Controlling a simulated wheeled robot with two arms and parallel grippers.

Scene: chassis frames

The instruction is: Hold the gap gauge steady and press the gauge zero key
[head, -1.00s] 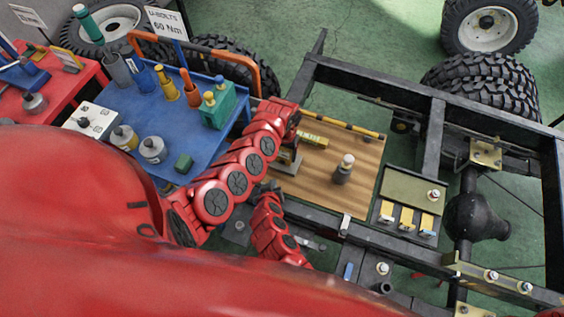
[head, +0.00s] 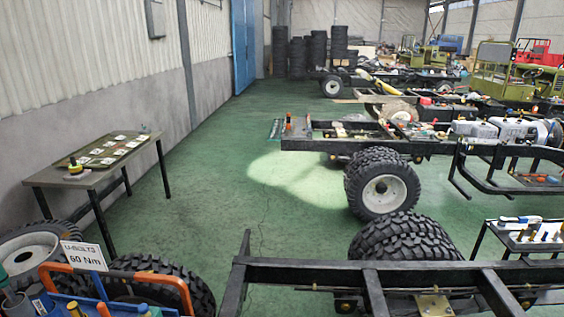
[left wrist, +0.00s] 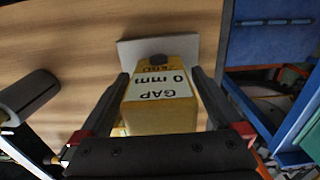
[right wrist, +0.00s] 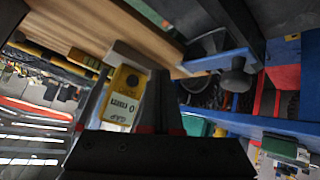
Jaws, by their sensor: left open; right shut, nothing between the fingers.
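The gap gauge (left wrist: 161,105) is a yellow block with a white label reading GAP and 0 mm, upside down in the left wrist view. Its dark round key (left wrist: 157,59) sits near the far end of that face. My left gripper (left wrist: 163,78) is open with a finger on either side of the gauge; firm contact is not visible. In the right wrist view the gauge (right wrist: 125,97) and its dark key (right wrist: 132,81) show just left of my right gripper (right wrist: 162,75), which is shut and empty beside it. The head view shows neither gripper nor the gauge.
A wooden board (left wrist: 90,35) lies by the gauge. A blue cart (left wrist: 245,45) is at the right of the left wrist view. The head view shows dark chassis rails (head: 400,274), tyres (head: 410,235), a side table (head: 45,177) and open green floor (head: 250,200).

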